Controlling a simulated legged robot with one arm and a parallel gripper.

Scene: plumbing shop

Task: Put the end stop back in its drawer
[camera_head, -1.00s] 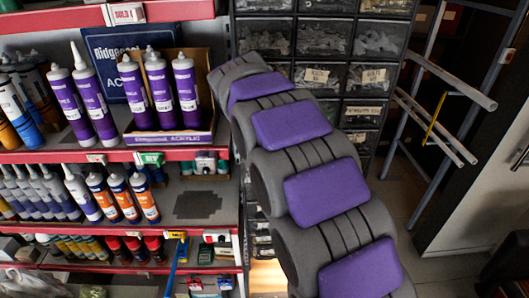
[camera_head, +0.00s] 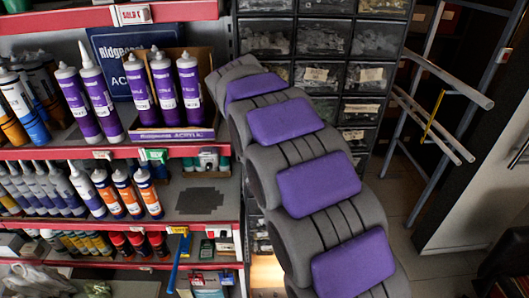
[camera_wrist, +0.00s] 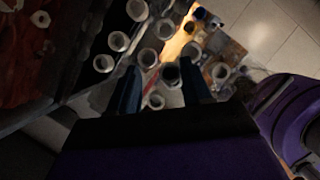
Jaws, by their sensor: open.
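A black cabinet of small clear-fronted drawers (camera_head: 325,40) stands behind my arm in the head view. Several drawers carry pale labels and hold small parts. All visible ones look shut, and my arm covers part of the cabinet's lower left. I cannot tell which drawer is the end stop's. I cannot make out the end stop in either view. My gripper (camera_wrist: 162,88) shows in the wrist view with two dark fingers apart and nothing visibly held between them. It points toward several pale round tube ends (camera_wrist: 148,58). My gripper is not visible in the head view.
Red-edged shelves (camera_head: 190,151) with purple-labelled sealant tubes (camera_head: 163,80) and other cartridges stand close on the left. A pipe rack (camera_head: 440,70) with grey bars stands at the right. Some bare floor (camera_head: 400,215) shows between the cabinet and the rack.

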